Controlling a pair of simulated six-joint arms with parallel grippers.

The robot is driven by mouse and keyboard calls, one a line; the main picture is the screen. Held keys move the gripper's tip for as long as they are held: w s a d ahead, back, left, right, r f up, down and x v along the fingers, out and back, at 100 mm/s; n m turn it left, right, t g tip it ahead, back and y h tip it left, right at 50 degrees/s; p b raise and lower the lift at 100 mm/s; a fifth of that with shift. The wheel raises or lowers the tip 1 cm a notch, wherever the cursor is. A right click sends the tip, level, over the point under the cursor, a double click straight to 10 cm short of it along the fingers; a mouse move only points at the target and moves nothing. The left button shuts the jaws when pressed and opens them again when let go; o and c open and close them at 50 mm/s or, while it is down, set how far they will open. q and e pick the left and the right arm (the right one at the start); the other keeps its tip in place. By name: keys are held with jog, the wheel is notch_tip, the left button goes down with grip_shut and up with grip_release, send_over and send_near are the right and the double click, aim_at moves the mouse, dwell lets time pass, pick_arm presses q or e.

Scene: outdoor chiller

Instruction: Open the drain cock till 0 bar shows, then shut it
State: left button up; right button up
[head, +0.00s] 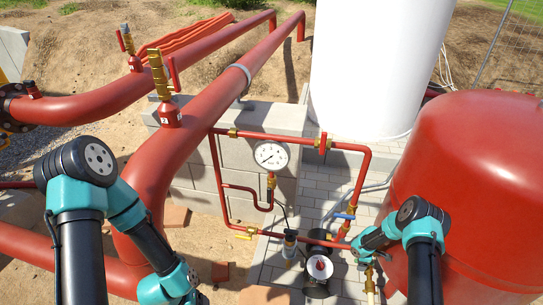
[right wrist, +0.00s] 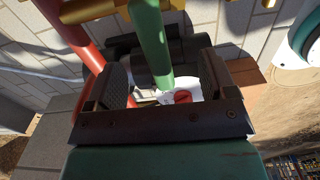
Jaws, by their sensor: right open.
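A white-faced gauge (head: 271,155) stands upright on the red pipe loop in the head view; its reading is too small to tell. A brass valve with a yellow lever (head: 245,235) sits on the lower pipe, and a blue-handled valve (head: 345,216) is to its right. Brass fittings (head: 370,279) hang below my right wrist. I cannot tell which is the drain cock. My right gripper (right wrist: 164,87) is open, its dark jaws on either side of a green rod (right wrist: 150,40); contact is unclear. My left arm reaches the bottom edge, its gripper out of frame.
A black unit with a white and red dial (head: 320,266) stands low in the middle. A large red tank (head: 475,180) is close to my right arm. Thick red pipes (head: 210,105) cross on the left. A white cylinder (head: 377,65) stands behind.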

jog(key=shift+r, duration=3.5)
jog(key=shift+r, duration=0.15)
notch_tip(320, 180, up, 17)
jog(key=s+a+f+m+y, duration=0.3)
jog(key=s+a+m, duration=0.45)
jog(key=a, duration=0.65)
jog(key=s+a+m, duration=0.4)
jog(key=s, duration=0.4)
jog(key=s+a+r+m, duration=0.1)
jog(key=s+a+m, duration=0.4)
jog(key=s, duration=0.4)
jog(key=shift+a+r+t+y, duration=0.15)
jog(key=shift+r+t+y, duration=0.1)
jog(key=shift+t+y, duration=0.15)
